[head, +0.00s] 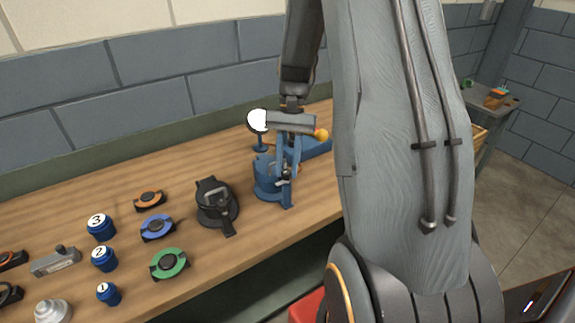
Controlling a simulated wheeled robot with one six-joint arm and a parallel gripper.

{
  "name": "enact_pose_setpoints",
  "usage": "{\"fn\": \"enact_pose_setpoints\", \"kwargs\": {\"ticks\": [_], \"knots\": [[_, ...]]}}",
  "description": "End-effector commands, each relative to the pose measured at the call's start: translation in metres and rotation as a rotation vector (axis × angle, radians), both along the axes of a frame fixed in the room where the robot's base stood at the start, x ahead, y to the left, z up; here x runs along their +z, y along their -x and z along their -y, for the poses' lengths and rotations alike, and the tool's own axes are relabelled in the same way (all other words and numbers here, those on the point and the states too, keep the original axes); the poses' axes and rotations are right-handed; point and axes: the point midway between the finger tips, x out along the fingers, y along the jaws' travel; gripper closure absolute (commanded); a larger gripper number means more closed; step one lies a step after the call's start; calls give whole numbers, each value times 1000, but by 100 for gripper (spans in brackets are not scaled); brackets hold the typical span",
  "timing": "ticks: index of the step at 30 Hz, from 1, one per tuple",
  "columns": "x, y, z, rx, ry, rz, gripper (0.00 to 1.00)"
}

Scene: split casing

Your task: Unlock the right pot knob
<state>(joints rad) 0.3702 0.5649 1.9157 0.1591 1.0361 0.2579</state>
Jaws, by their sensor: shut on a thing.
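A blue pot-like casing (268,187) stands on the bench in the middle of the view, with a blue arm or handle (318,148) reaching to its right. My gripper (286,177) points down at the front right of this casing. Its fingers are shut on a small part there, which looks like the pot knob. The fingers cover most of that knob, so its turn position cannot be told. A dark grey pot-like casing (216,203) stands apart to the left.
Blue numbered pots (104,259) and orange, blue and green ring parts (169,264) lie left on the wooden bench (200,270). A white disc (257,121) and an orange ball (321,135) are close to my gripper. My arm hides the bench's right part.

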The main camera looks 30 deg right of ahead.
Motion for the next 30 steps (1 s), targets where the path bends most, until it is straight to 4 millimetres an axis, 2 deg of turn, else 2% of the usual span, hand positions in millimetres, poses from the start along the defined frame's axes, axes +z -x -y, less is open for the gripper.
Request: {"fn": "enact_pose_setpoints", "kwargs": {"ticks": [4,5,7,8,19,30], "knots": [[0,0,0,0,0,1,99],[0,0,0,0,0,1,72],[0,0,0,0,0,1,60],[0,0,0,0,0,1,58],[5,-3,2,-2,0,2,58],[56,-19,16,-1,1,3,58]]}}
